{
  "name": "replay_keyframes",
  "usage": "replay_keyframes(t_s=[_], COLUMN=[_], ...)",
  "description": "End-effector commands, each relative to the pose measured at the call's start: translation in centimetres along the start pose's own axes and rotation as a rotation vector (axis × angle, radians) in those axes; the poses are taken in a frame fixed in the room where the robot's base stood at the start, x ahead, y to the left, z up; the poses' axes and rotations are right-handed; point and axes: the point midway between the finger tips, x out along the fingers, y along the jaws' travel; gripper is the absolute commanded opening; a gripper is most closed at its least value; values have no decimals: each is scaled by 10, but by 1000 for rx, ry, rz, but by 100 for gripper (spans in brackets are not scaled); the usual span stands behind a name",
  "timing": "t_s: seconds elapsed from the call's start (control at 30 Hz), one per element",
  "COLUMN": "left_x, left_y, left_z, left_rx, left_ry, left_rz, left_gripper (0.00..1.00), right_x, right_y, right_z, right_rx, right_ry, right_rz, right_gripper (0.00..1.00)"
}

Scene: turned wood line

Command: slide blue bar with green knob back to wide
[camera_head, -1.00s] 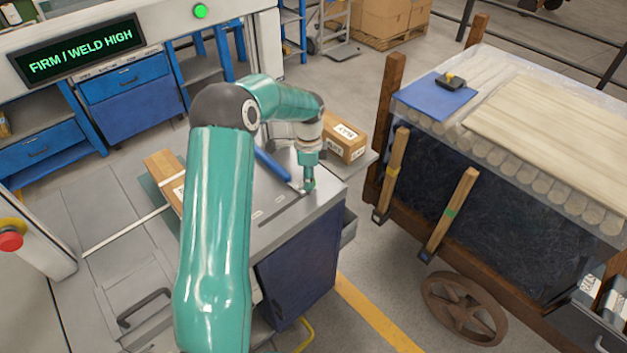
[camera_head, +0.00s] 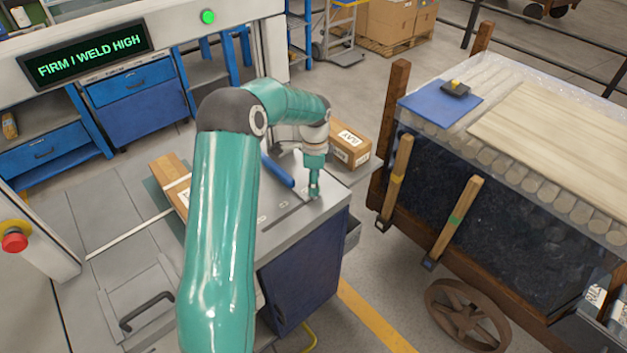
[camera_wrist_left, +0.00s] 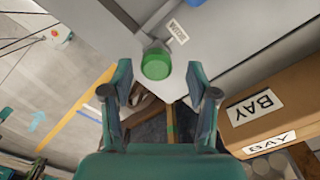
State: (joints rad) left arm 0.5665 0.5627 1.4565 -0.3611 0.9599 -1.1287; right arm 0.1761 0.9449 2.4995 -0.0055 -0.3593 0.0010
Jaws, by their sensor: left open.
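The blue bar (camera_head: 277,171) lies at a slant on the grey top of the cabinet (camera_head: 235,236). A dark slot (camera_head: 290,215) with small labels runs along that top, near the front edge. My left gripper (camera_head: 314,190) points down at the slot's right end, to the right of the blue bar. In the left wrist view, the round green knob (camera_wrist_left: 156,63) shows at the mouth of the open fingers, one on each side with gaps. A small label (camera_wrist_left: 178,32) beside it is too small to read surely. The head view does not show the knob clearly. My right gripper is out of view.
A carton labelled BAY (camera_head: 349,146) stands behind my gripper, and shows close on the right in the wrist view. A loaded cart (camera_head: 520,180) stands right, across a clear floor strip. A sign (camera_head: 88,55) reads FIRM / WELD HIGH.

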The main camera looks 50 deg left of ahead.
Motion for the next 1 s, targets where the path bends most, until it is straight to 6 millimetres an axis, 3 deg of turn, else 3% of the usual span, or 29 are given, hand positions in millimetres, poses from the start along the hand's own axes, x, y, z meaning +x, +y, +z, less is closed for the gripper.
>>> replay_keyframes(t_s=[0.53,0.7,1.0], left_x=[-97,-111,-113], left_y=[-1,0,0], left_z=[0,0,0], left_rx=[-2,-1,-1], left_ry=[3,2,2], left_rz=[-7,-5,-4], left_gripper=[59,59,59], right_x=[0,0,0], right_y=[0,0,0], right_z=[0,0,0], right_rx=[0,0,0], right_ry=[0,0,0], right_rz=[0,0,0], right_gripper=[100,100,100])
